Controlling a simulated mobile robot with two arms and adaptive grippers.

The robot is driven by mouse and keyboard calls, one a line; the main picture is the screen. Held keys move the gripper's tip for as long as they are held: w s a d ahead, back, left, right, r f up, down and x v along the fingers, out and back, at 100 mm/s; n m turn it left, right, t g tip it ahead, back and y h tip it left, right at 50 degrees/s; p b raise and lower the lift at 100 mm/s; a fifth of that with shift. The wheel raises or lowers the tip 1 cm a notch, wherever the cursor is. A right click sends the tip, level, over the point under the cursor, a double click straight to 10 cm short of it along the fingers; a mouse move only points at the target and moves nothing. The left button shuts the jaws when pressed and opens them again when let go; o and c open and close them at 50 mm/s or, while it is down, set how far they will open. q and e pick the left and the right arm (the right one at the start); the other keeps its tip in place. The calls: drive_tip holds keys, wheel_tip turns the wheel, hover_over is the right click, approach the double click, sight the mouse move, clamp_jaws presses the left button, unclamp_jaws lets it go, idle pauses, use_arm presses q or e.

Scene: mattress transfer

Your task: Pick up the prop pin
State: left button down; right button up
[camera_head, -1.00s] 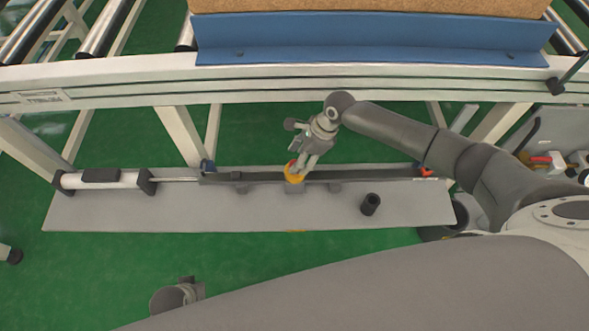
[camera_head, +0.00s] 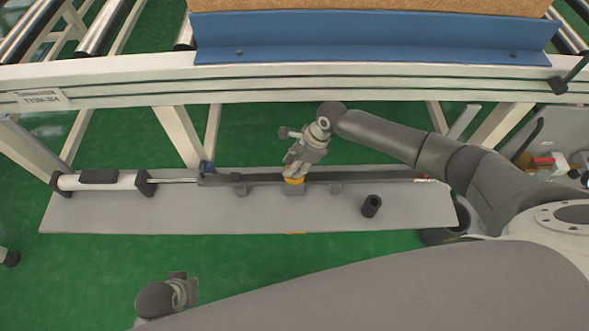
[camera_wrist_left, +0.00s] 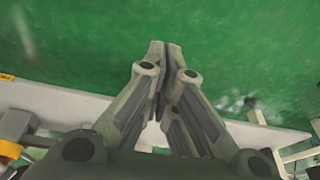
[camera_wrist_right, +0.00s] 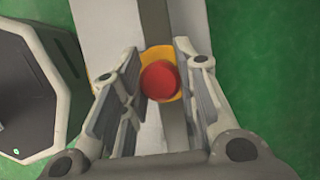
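A round red knob (camera_wrist_right: 159,81) in a yellow collar (camera_wrist_right: 154,54) shows in the right wrist view; I take it for the prop pin's head. In the head view only the yellow collar (camera_head: 295,181) shows, on the dark bar over the grey plate. My right gripper (camera_head: 293,172) is above it. Its fingers (camera_wrist_right: 159,45) are spread on both sides of the red knob, with gaps visible. Whether they touch the collar I cannot tell. My left gripper (camera_wrist_left: 162,47) is shut and empty, away from the pin; it also shows at lower left in the head view (camera_head: 185,285).
The grey plate (camera_head: 240,215) carries a white cylinder (camera_head: 95,181) with a rod at left and a black hollow cylinder (camera_head: 371,206) at right. A white conveyor frame (camera_head: 300,88) with a blue bracket (camera_head: 370,35) runs behind.

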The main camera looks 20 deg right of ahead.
clamp_jaws()
drive_tip(key=shift+r, duration=0.15)
